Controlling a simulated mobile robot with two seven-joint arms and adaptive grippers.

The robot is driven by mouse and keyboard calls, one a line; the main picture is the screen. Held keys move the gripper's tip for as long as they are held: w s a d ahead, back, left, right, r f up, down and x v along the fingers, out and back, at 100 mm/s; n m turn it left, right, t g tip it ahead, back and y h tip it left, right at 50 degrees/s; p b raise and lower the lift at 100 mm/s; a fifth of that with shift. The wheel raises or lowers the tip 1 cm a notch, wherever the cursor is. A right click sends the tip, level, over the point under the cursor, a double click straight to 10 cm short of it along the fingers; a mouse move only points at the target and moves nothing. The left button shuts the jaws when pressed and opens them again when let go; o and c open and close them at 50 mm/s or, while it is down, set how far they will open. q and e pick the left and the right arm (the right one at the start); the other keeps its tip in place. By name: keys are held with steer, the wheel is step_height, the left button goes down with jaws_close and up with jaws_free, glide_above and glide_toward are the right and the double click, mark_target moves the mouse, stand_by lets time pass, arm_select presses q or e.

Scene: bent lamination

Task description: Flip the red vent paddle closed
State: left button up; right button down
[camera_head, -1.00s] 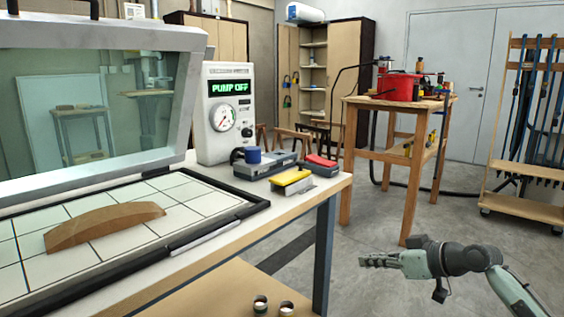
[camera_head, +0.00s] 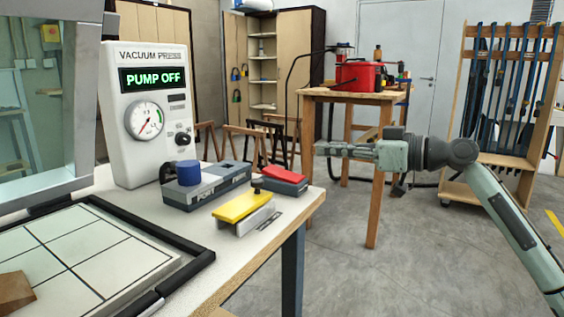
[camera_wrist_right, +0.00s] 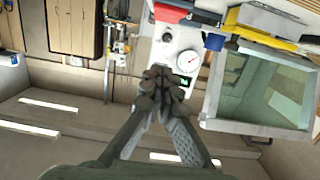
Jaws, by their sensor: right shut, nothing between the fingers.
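The red vent paddle (camera_head: 284,174) sits on a small dark grey base near the far right corner of the white bench top. It looks slightly tilted, but I cannot tell its exact angle. Red also shows at the top of the right wrist view (camera_wrist_right: 171,13). My right gripper (camera_head: 322,149) is shut and empty. In the head view it appears up and to the right of the red paddle, apart from it, with fingers pointing left. Its closed fingers also show in the right wrist view (camera_wrist_right: 160,78). My left gripper is not in view.
A yellow paddle (camera_head: 241,206) on a grey base stands in front of the red one. A grey box with a blue knob (camera_head: 188,173) is to its left. The vacuum press panel (camera_head: 150,110) reads PUMP OFF. A wooden stand (camera_head: 372,190) is behind my right arm.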

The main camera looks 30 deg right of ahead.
steer(key=shift+s+r, duration=0.1)
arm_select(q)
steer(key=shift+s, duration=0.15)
arm_select(e)
steer(key=shift+a, duration=0.1)
steer(key=p, duration=0.3)
glide_above(284, 173)
steer(key=shift+s+d+f, duration=0.25)
steer(key=shift+s+f, duration=0.05)
steer(key=shift+f, duration=0.05)
steer(key=f, duration=0.3)
steer(key=shift+w+a+f+b, duration=0.15)
steer(key=shift+w+f+b, duration=0.1)
steer(key=shift+f+b, duration=0.1)
steer(key=shift+f, duration=0.4)
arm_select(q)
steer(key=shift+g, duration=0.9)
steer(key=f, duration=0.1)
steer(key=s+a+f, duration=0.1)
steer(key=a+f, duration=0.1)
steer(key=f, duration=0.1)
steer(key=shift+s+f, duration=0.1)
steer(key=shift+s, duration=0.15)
arm_select(e)
steer(key=shift+r, duration=0.1)
